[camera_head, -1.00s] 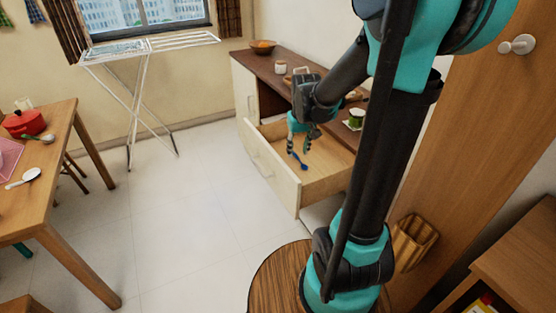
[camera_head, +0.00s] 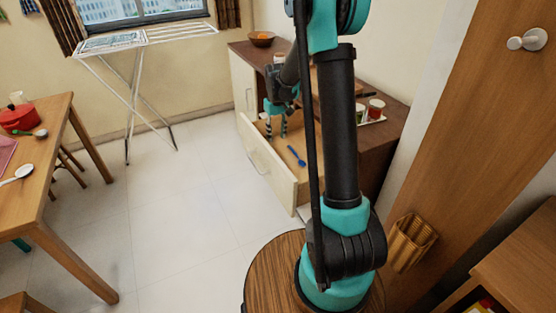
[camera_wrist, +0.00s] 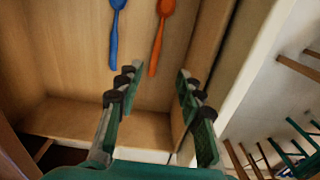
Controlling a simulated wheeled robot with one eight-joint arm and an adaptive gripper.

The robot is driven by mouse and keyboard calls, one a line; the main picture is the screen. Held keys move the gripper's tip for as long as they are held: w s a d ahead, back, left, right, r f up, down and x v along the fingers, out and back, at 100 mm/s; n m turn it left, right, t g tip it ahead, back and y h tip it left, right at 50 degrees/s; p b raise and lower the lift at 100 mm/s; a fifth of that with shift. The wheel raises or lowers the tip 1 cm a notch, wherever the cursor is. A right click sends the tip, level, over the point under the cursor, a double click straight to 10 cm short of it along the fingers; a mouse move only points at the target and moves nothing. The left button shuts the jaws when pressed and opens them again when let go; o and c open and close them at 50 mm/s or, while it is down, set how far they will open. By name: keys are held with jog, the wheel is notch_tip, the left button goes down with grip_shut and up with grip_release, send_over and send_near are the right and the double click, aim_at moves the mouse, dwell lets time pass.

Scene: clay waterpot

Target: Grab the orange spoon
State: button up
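The orange spoon (camera_wrist: 158,38) lies in the open drawer in the wrist view, its bowl near the top edge and its handle pointing down between my fingers. I cannot make it out in the head view. My gripper (camera_wrist: 153,82) is open and empty, its fingers spread on either side of the handle's line. In the head view my gripper (camera_head: 276,130) hangs over the drawer (camera_head: 268,170), fingers down. A blue spoon (camera_wrist: 114,35) lies left of the orange one; it also shows in the head view (camera_head: 296,156).
The drawer's side wall (camera_wrist: 208,50) is close to my right finger. The dark countertop (camera_head: 385,150) holds a tray (camera_head: 372,121) with small cups. A wooden table (camera_head: 50,170) stands at the left, and the floor (camera_head: 170,220) between is clear.

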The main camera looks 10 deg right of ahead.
notch_tip(320, 180, down, 6)
jog(key=shift+r, duration=0.1)
jog(key=shift+s+d+f, duration=0.1)
jog(key=shift+d+f, duration=0.05)
jog(key=shift+f, duration=1.15)
jog(key=shift+s+d+f, duration=0.1)
jog(key=shift+d+f, duration=0.05)
jog(key=shift+f, duration=1.15)
grip_shut()
